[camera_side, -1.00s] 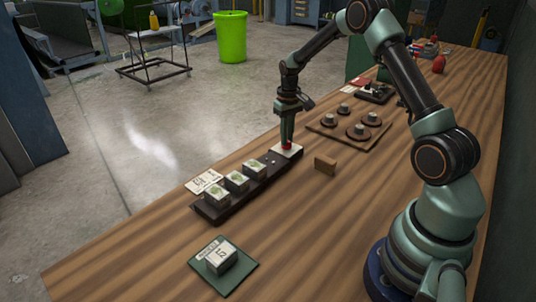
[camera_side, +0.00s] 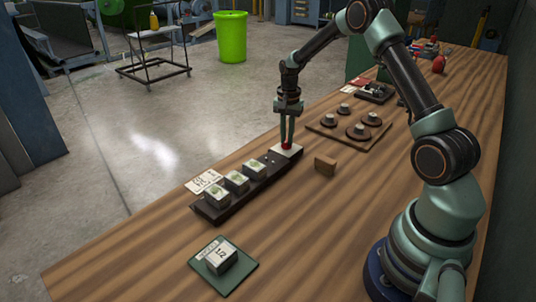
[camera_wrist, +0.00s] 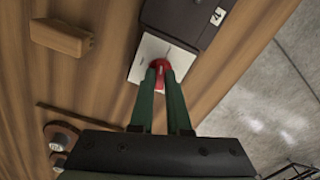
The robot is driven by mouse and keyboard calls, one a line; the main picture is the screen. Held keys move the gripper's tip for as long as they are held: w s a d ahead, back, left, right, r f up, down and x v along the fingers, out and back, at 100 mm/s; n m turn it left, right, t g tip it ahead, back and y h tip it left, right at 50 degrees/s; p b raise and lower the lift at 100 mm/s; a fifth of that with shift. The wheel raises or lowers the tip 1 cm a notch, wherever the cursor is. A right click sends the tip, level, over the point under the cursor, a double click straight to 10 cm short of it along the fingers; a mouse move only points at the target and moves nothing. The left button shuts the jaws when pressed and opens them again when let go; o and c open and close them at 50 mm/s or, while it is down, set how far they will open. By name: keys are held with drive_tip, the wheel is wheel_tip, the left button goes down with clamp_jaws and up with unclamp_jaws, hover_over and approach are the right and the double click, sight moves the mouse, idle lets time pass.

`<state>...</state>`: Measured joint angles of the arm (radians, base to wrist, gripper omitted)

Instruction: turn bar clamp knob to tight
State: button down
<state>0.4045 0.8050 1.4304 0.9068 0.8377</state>
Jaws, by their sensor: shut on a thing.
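The red clamp knob (camera_side: 286,145) sits on a white plate (camera_side: 294,151) at the far end of a long dark bar (camera_side: 224,206). My gripper (camera_side: 287,140) points straight down from above with its fingers closed around the knob. In the wrist view the knob (camera_wrist: 157,65) shows red between the tips of my green fingers, on the white plate (camera_wrist: 142,74). The fingers cover part of the knob, so I cannot tell how tight it is.
Several pale printed blocks (camera_side: 237,182) stand along the dark bar. A small wooden block (camera_side: 325,164) lies to the right of the knob. Behind is a wooden board (camera_side: 326,127) with round dark knobs. A green mat (camera_side: 239,280) with a white block (camera_side: 220,258) lies in front.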

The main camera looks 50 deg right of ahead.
drive_tip(key=shift+r+m, duration=0.1)
drive_tip(key=shift+m, duration=1.6)
drive_tip(key=c, duration=0.9)
unclamp_jaws()
wheel_tip(320, 180, up, 12)
drive_tip(key=shift+r, duration=0.1)
